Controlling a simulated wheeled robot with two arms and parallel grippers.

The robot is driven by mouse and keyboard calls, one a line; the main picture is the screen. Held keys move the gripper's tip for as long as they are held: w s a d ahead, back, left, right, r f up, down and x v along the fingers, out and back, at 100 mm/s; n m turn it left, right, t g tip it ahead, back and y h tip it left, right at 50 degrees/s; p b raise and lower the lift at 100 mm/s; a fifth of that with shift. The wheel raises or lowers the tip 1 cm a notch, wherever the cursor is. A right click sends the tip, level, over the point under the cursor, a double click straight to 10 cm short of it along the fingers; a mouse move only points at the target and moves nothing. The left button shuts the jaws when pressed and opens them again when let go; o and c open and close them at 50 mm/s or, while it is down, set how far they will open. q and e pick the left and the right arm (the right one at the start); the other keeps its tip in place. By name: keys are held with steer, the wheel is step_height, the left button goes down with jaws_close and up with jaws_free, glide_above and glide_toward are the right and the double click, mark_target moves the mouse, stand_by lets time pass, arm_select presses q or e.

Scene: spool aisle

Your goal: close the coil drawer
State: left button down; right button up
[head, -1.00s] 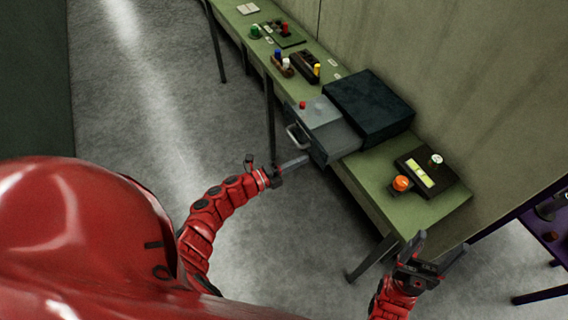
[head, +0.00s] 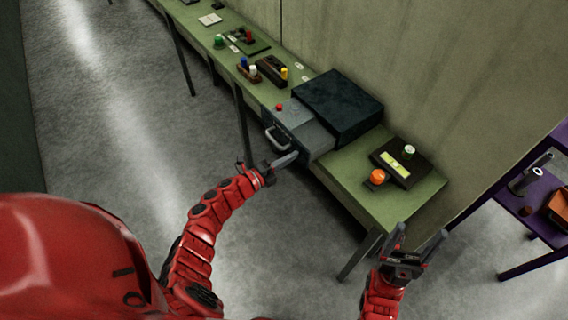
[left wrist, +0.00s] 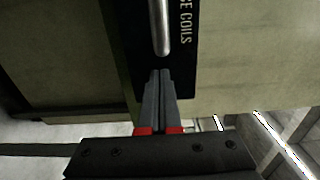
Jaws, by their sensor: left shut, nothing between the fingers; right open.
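The coil drawer (head: 312,135) sticks out part way from a dark box (head: 340,104) on the green bench. Its dark front carries a silver handle (head: 272,140), which also shows in the left wrist view (left wrist: 160,28) beside white lettering ending in "COILS". My left gripper (head: 287,159) is shut and empty, with its fingertips at the drawer front just below the handle in the head view. In the left wrist view the fingertips (left wrist: 158,75) overlap the front; whether they touch it I cannot tell. My right gripper (head: 422,243) is open and empty, off the bench's near end.
Several small coloured parts lie further left. A purple shelf (head: 532,215) stands at right. The floor before the bench is clear.

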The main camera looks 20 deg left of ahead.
mark_target(320, 145)
arm_select(q)
steer(key=b+x, duration=0.6)
steer(key=x, duration=0.5)
steer(key=shift+w+d+f, duration=0.15)
steer(key=shift+d+f, duration=0.05)
steer(key=shift+w+d+r, duration=0.15)
steer(key=shift+w+d, duration=0.2)
steer(key=shift+w, duration=0.05)
steer(key=shift+r, duration=0.3)
steer(key=shift+a, duration=0.1)
steer(key=shift+s+a+f, duration=0.1)
steer(key=shift+s+a, duration=0.05)
steer(key=shift+s, duration=0.05)
steer(key=v, duration=0.6)
steer(key=shift+s+f+b, duration=0.1)
steer(key=shift+f+b, duration=0.1)
steer(key=shift+b, duration=0.1)
steer(key=b+v, duration=0.1)
steer(key=v, duration=0.6)
steer(key=shift+s+a, duration=0.2)
